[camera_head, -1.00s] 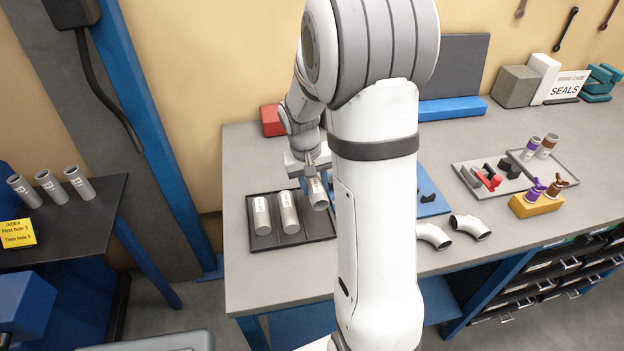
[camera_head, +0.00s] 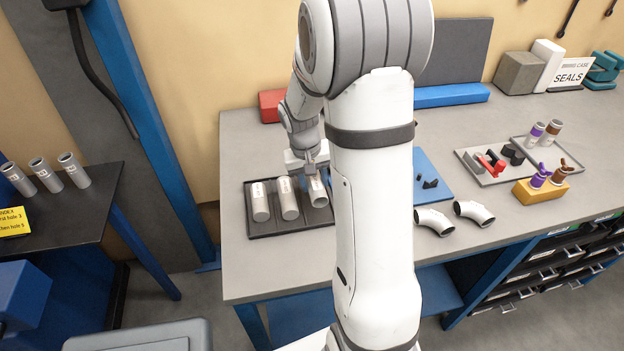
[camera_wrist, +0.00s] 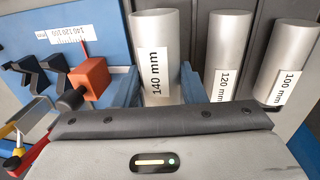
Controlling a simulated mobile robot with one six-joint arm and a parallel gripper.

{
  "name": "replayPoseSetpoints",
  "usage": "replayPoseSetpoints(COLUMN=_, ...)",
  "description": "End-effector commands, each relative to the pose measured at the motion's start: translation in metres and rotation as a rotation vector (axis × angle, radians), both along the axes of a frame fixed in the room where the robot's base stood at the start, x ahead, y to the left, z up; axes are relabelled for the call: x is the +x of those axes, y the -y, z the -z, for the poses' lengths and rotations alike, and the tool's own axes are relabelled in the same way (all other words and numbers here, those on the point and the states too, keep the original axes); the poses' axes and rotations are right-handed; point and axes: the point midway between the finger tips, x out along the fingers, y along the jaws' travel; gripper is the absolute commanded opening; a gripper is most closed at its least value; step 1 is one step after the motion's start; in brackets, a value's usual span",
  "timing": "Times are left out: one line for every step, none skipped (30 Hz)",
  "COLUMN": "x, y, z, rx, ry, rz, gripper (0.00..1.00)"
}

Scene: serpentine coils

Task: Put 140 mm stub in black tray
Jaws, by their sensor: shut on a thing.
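The 140 mm stub (camera_wrist: 155,50) is a grey metal tube with a white "140 mm" label. My gripper (camera_wrist: 158,92) is shut on it, with a blue finger on either side. In the head view the stub (camera_head: 318,195) is at the right end of the black tray (camera_head: 290,229), beside two other stubs, with my gripper (camera_head: 312,172) at its far end. It lies about level with them; I cannot tell whether it touches the tray floor. The 120 mm stub (camera_wrist: 230,55) and the 100 mm stub (camera_wrist: 289,60) are in the wrist view, to its right.
A blue board (camera_head: 428,178) with black supports lies right of the tray, partly behind my arm. Two elbow pipes (camera_head: 474,212) rest near the bench front. A grey tray (camera_head: 487,168) with red and black parts is farther right. Several upright tubes (camera_head: 73,170) stand on the left table.

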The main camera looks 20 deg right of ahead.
Motion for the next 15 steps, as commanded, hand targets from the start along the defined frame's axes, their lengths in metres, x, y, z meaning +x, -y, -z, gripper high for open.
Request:
replayPoseSetpoints(x=-0.0005, y=0.0001, z=0.0009, rx=0.0, ry=0.001, rz=0.0, gripper=0.06)
replayPoseSetpoints(x=-0.0006, y=0.0002, z=0.0006, rx=0.0, ry=0.001, rz=0.0, gripper=0.06)
replayPoseSetpoints(x=-0.0007, y=0.0002, z=0.0002, rx=0.0, ry=0.0, rz=0.001, gripper=0.06)
replayPoseSetpoints(x=-0.0007, y=0.0002, z=0.0002, rx=0.0, ry=0.0, rz=0.001, gripper=0.06)
replayPoseSetpoints(x=-0.0007, y=0.0003, z=0.0001, rx=0.0, ry=0.0, rz=0.001, gripper=0.06)
replayPoseSetpoints(x=-0.0007, y=0.0003, z=0.0001, rx=0.0, ry=0.0, rz=0.001, gripper=0.06)
replayPoseSetpoints(x=-0.0007, y=0.0004, z=0.0001, rx=0.0, ry=0.0, rz=0.001, gripper=0.06)
replayPoseSetpoints(x=-0.0007, y=0.0004, z=0.0002, rx=0.0, ry=0.0, rz=0.001, gripper=0.06)
replayPoseSetpoints(x=-0.0007, y=0.0005, z=0.0006, rx=0.0, ry=0.0, rz=0.001, gripper=0.06)
replayPoseSetpoints(x=-0.0007, y=0.0004, z=0.001, rx=0.0, ry=0.0, rz=0.001, gripper=0.06)
replayPoseSetpoints(x=-0.0007, y=0.0005, z=0.0016, rx=0.0, ry=0.0, rz=0.001, gripper=0.06)
replayPoseSetpoints(x=-0.0007, y=0.0005, z=0.0026, rx=0.0, ry=0.0, rz=0.001, gripper=0.06)
replayPoseSetpoints(x=-0.0007, y=0.0005, z=0.0035, rx=0.0, ry=0.0, rz=0.001, gripper=0.06)
replayPoseSetpoints(x=-0.0007, y=0.0006, z=0.0045, rx=0.0, ry=0.0, rz=0.001, gripper=0.06)
replayPoseSetpoints(x=-0.0007, y=0.0006, z=0.0061, rx=0.0, ry=0.0, rz=0.001, gripper=0.06)
